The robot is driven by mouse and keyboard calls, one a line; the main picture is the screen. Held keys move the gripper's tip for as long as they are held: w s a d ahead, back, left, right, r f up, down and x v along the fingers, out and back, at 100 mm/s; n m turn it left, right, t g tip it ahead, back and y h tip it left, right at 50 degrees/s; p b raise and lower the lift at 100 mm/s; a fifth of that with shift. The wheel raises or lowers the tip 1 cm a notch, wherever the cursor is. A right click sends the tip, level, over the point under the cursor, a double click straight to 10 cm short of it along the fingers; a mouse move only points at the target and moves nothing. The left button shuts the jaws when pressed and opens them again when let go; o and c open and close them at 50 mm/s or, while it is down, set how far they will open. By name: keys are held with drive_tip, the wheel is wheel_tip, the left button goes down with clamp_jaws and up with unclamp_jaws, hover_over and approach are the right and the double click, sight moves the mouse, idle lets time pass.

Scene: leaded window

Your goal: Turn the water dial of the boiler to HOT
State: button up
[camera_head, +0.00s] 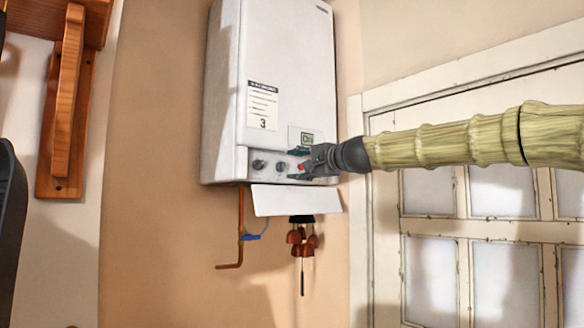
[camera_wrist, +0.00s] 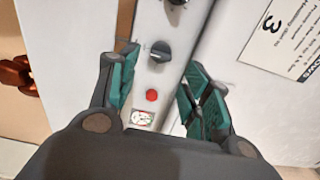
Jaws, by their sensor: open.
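The white boiler (camera_head: 285,70) hangs on the wall in the head view. Its lower panel carries two dark dials, the left dial (camera_head: 258,165) and the right dial (camera_head: 280,166), with a red button beside them. I cannot read which is the water dial or where HOT is. In the wrist view, the dial nearer the red button (camera_wrist: 152,95) is the right dial (camera_wrist: 160,51); the other dial (camera_wrist: 177,3) is cut off at the top edge. My gripper (camera_head: 297,164) is open in front of the panel, its green-padded fingers (camera_wrist: 160,62) on either side of the right dial, apparently holding nothing.
A white flap (camera_head: 296,200) hangs below the panel. A copper pipe (camera_head: 240,225) and a hanging chime with copper bells (camera_head: 302,238) are beneath the boiler. A leaded window (camera_head: 470,250) is at the right, a wooden bracket (camera_head: 66,110) at the left.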

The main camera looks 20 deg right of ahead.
drive_tip(key=shift+v, duration=1.4)
